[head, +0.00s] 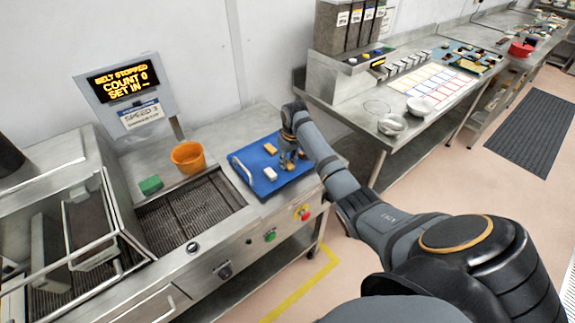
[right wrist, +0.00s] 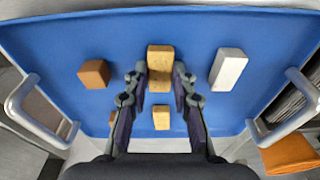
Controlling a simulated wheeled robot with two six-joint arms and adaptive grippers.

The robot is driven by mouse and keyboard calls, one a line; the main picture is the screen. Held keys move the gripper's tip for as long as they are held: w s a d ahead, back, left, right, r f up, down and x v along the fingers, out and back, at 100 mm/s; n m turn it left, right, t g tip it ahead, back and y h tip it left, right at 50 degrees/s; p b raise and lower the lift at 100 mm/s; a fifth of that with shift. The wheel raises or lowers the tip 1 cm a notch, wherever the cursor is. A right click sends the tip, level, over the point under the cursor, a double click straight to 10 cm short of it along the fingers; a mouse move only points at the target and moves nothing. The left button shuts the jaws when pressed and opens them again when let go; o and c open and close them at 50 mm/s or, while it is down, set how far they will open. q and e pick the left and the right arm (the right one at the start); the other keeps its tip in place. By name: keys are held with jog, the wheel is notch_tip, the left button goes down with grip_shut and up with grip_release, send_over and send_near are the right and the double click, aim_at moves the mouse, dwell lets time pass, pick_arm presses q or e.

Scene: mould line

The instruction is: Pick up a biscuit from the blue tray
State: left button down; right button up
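The blue tray (head: 245,160) lies on the steel counter and fills most of the right wrist view (right wrist: 60,50). My right gripper (head: 289,160) reaches down over the tray's right part. In the right wrist view its fingers (right wrist: 160,78) are open, one on each side of a speckled tan biscuit (right wrist: 160,58); I cannot tell whether they touch it. A smaller tan piece (right wrist: 161,118) lies between the fingers nearer the wrist. A brown block (right wrist: 94,74) lies left and a white block (right wrist: 229,69) right. Another brown piece is partly hidden by the left finger. My left gripper is not in view.
The tray has raised grey handles (right wrist: 286,112) at its ends. An orange cup (head: 187,157) and a green block (head: 151,185) stand by the mesh belt (head: 190,214), left of the tray. The display reads belt stopped, count 0.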

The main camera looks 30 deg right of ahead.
aim_at(288, 164)
jog(key=shift+c, duration=0.7)
jog(key=shift+r, duration=0.1)
jog(key=shift+r, duration=0.35)
notch_tip(288, 164, up, 2)
jog(key=shift+r, duration=0.2)
jog(key=s+a+r+p, duration=0.7)
jog(key=s+a+r, duration=0.2)
jog(key=s, duration=0.1)
jog(key=shift+s+a+r, duration=0.15)
jog(key=shift+a+r, duration=0.15)
jog(key=shift+r, duration=0.05)
